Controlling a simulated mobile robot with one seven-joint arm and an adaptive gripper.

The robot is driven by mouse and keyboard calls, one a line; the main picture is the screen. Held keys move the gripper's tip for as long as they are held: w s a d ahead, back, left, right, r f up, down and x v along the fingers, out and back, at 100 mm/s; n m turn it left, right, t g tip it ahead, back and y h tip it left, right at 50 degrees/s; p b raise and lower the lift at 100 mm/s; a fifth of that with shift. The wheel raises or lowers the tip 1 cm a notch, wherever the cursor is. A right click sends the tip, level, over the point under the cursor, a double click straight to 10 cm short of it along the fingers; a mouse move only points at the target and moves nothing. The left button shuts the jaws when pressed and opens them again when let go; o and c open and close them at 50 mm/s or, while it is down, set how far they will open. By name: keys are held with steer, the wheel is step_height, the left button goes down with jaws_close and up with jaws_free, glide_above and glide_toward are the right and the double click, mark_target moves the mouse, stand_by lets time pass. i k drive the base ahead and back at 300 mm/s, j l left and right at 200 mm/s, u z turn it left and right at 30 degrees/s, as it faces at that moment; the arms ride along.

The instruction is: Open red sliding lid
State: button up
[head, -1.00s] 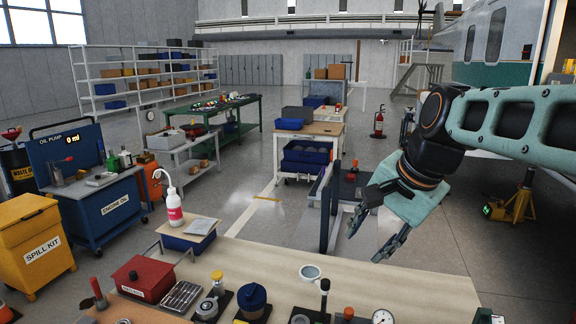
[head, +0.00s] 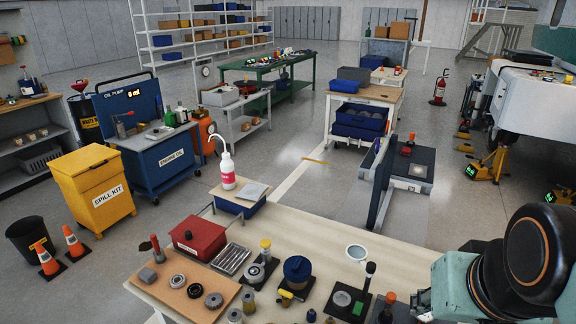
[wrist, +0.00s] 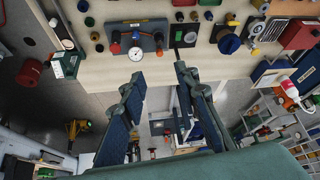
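A red box (head: 194,238) with a white label and a small dark knob on its top stands at the left part of the workbench (head: 330,255). Its red top looks closed; I cannot make out a separate sliding lid. In the wrist view the red box (wrist: 299,34) is at the upper right edge. My gripper (wrist: 158,76) is open and empty near the bench edge, well apart from the box. In the head view my arm is at the lower right, and the fingertips are out of sight.
A metal slotted tray (head: 232,260), a blue round part (head: 297,269) and several bottles and fittings crowd the bench beside the red box. A white bottle (head: 226,168) stands behind it. A yellow spill kit bin (head: 95,187) is on the floor at left.

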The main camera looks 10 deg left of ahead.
mark_target(197, 232)
steer(key=u, duration=1.45)
steer(key=i+j+z, duration=0.15)
steer(key=i+j, duration=0.2)
steer(key=i+j+z, duration=0.15)
steer(key=i+j, duration=0.15)
steer(key=i+j+z, duration=0.15)
steer(key=i+j, duration=0.15)
steer(key=j, duration=0.25)
steer(key=i+j+z, duration=0.15)
steer(key=j, duration=0.3)
steer(key=i+j+z, duration=0.1)
steer(key=j, duration=0.4)
steer(key=i+j+z, duration=0.1)
steer(key=j, duration=0.4)
steer(key=k+j, duration=0.1)
steer(key=j, duration=0.25)
steer(key=k+j, duration=0.1)
steer(key=j, duration=0.3)
steer(key=i+l, duration=0.15)
steer(key=l, duration=0.2)
steer(key=i+l, duration=0.1)
steer(key=l, duration=0.3)
